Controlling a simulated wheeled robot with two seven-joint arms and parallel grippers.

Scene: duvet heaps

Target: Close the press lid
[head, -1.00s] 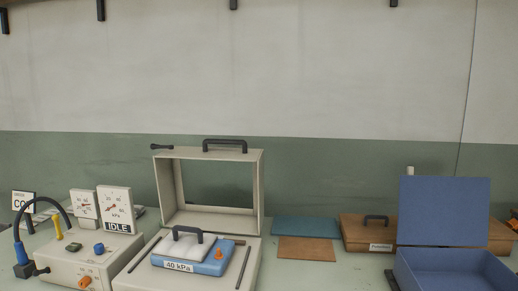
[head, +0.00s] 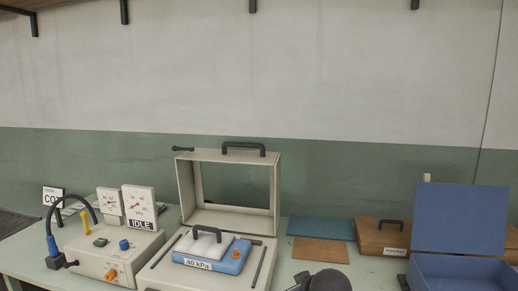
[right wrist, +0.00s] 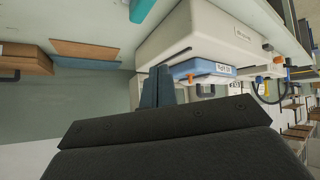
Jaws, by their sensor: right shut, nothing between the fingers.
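The press lid (head: 186,200) is an open cream frame standing upright at the back of the press base (head: 248,272), with a black handle (head: 243,148) along its top edge. A blue pad (head: 212,262) labelled 40 kPa, with a white top and its own dark handle, lies on the base. The base (right wrist: 185,32) and pad (right wrist: 205,68) also show in the right wrist view. My right gripper (right wrist: 158,88) is shut and empty, its fingers pointing towards the base and apparently apart from it. A dark part of my right arm shows low in the head view. My left gripper is out of view.
A control box (head: 110,258) with gauges, an IDLE sign and a hose stands left of the press. Right of it are a teal mat (head: 322,229), a brown mat (head: 320,250), a wooden case (head: 378,236) and an open blue box (head: 458,218). Some bench between mats and press is bare.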

